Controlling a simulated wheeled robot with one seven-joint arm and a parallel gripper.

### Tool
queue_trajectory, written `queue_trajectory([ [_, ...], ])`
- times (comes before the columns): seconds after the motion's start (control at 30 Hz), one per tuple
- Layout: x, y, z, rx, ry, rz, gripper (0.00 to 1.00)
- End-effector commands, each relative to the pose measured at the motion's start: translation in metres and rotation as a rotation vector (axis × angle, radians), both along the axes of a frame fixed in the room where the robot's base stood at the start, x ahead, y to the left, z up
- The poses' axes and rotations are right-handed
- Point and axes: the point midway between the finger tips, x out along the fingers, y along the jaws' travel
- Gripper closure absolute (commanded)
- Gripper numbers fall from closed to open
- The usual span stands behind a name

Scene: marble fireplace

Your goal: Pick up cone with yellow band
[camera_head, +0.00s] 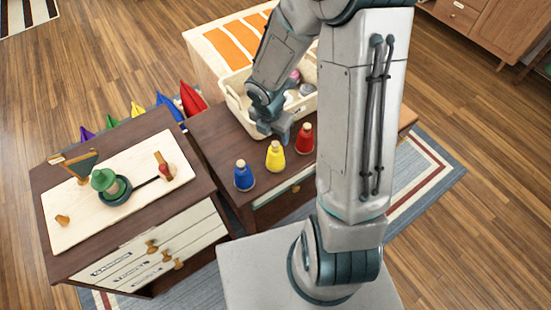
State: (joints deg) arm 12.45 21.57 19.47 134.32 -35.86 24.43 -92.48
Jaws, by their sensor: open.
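A yellow cone-like piece (275,157) with a pale top stands upright on the brown cabinet top. Whether it carries a separate band is too small to tell. A blue one (243,176) stands to its left and a red one (305,138) to its right. My gripper (275,132) points down just behind the yellow piece, near the basket's front edge. It is open, and I see nothing held in it. The gap between its fingers is hard to make out from here.
A cream basket (233,102) with several small items stands behind my gripper. At left, a cabinet holds a pale board (70,217) with a green cone-shaped piece (104,180). Several coloured pointed pieces (138,109) lie behind it. My arm hides the cabinet's right part.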

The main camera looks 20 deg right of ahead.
Motion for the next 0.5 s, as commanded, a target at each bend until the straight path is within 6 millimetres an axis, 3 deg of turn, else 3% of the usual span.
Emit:
queue_trajectory([
  [0.03, 0.0, 0.0, -0.015, -0.001, 0.004, 0.003, 0.42],
  [0.1, 0.002, -0.002, -0.025, 0.0, 0.002, 0.002, 0.42],
  [0.37, 0.003, -0.004, -0.044, -0.001, 0.001, -0.001, 0.42],
  [0.5, 0.001, -0.005, -0.066, -0.001, 0.002, 0.001, 0.42],
])
